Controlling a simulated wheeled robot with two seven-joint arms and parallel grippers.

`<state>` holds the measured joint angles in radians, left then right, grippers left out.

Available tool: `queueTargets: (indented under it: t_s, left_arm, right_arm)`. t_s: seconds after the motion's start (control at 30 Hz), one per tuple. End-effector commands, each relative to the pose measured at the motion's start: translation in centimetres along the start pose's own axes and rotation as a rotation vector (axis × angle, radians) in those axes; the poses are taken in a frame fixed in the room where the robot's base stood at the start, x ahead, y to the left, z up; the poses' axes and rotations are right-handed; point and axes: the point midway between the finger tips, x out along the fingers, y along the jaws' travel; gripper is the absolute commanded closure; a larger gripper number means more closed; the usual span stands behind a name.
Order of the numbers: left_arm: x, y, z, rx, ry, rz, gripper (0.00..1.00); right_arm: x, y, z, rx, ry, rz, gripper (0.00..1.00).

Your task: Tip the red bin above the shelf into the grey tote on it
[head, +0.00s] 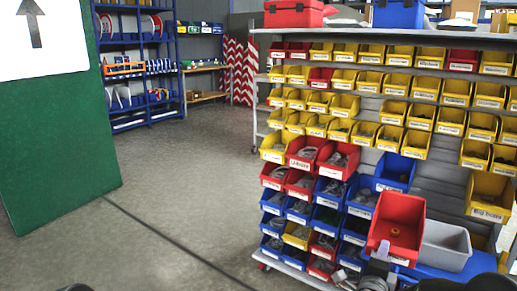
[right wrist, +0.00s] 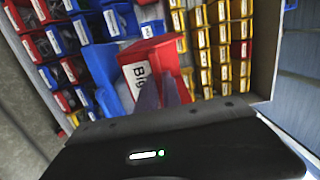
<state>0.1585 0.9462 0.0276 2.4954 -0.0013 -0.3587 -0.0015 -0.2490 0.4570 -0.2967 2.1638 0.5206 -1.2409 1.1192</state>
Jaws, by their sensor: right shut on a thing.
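The red bin (head: 408,213) is at the lower right of the head view, with a small brownish thing inside. It looks about upright. The grey tote (head: 446,243) is just right of it and partly hidden behind it; I see no contents in it. My right gripper is shut on the red bin. In the right wrist view the gripper's fingers (right wrist: 161,93) meet the wall of the red bin (right wrist: 150,52), beside its white label. The bin hides part of the fingers in the head view.
A rack of yellow, red and blue bins (head: 399,55) fills the right side, close behind the red bin. A red toolbox (head: 293,14) stands on its top. A green board (head: 55,130) stands at the left. The floor (head: 190,190) between is clear.

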Motion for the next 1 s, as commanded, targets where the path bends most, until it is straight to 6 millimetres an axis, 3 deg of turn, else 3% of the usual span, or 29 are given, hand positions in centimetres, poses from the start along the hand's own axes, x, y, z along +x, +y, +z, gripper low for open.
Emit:
queueTargets:
  t_s: [0.2,0.5,0.7,1.0]
  left_arm:
    - [0.0,0.0,0.0,0.000,0.000,0.000,0.64]
    - [0.0,0.0,0.0,0.000,0.000,0.000,0.64]
    - [0.0,0.0,0.0,0.000,0.000,0.000,0.64]
    - [-2.7,1.1,0.0,0.000,0.000,0.000,0.64]
  right_arm:
    - [-5.2,0.2,3.5,0.004,-0.089,-0.002,1.00]
    - [-9.7,-0.1,7.0,0.009,-0.194,-0.004,1.00]
    - [-10.8,-1.4,8.8,0.011,-0.235,-0.004,1.00]
    - [-10.0,-2.9,8.9,0.009,-0.267,-0.001,1.00]
